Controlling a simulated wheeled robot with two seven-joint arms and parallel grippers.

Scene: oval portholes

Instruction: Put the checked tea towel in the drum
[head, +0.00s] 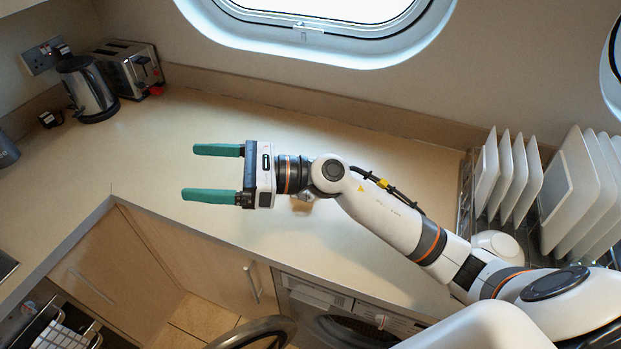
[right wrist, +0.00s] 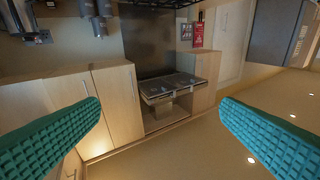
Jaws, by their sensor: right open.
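My right gripper (head: 189,172) is open and empty, held out over the worktop with its green fingers pointing left. In the right wrist view its two fingers (right wrist: 160,108) stand wide apart with nothing between them. A white-and-dark checked patch (head: 62,337), possibly the tea towel, shows at the bottom left of the head view, low by dark rails and well away from the gripper. The washing machine (head: 318,297) stands under the worktop. A dark round rim (head: 255,333), seemingly its open door, juts out in front. The drum's inside is mostly hidden. My left gripper is not in view.
A kettle (head: 88,90) and toaster (head: 130,68) stand at the worktop's back left. A rack of white plates (head: 508,170) stands at the right, near my right arm. The middle of the worktop (head: 290,115) is clear. A cabinet door (head: 225,255) is beside the washing machine.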

